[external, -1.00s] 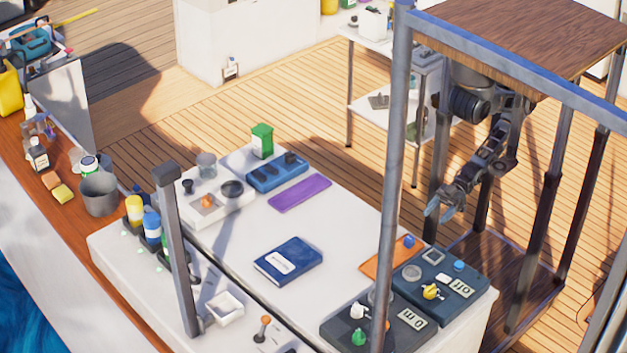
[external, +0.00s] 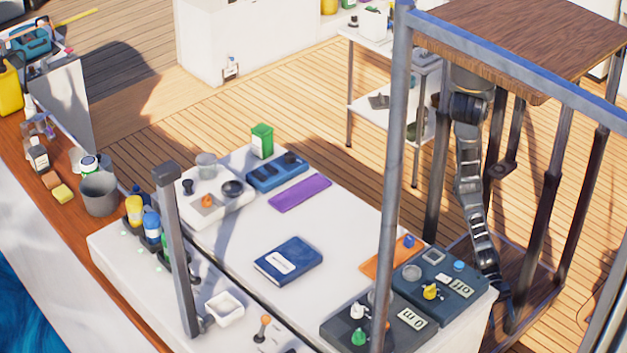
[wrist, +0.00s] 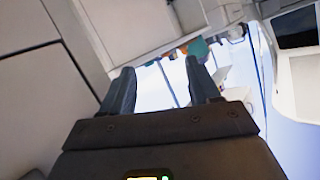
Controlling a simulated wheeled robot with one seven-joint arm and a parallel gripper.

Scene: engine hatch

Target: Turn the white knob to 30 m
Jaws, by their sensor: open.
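The white knob (external: 357,310) stands on a dark control panel (external: 338,328) at the near right corner of the white hatch top. A display on that panel (external: 411,319) appears to read 0 m. My gripper (external: 505,308) hangs low beyond the hatch's right edge, right of the panels and apart from the knob. In the wrist view my gripper (wrist: 163,88) has its two fingers spread, with nothing between them. The knob cannot be made out in the wrist view.
A green knob (external: 358,337) sits close to the white one. A second dark panel with a yellow knob (external: 430,291) lies between my gripper and the white knob. A grey post (external: 394,170) stands in front of the panels. A blue book (external: 288,261) lies mid-hatch.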

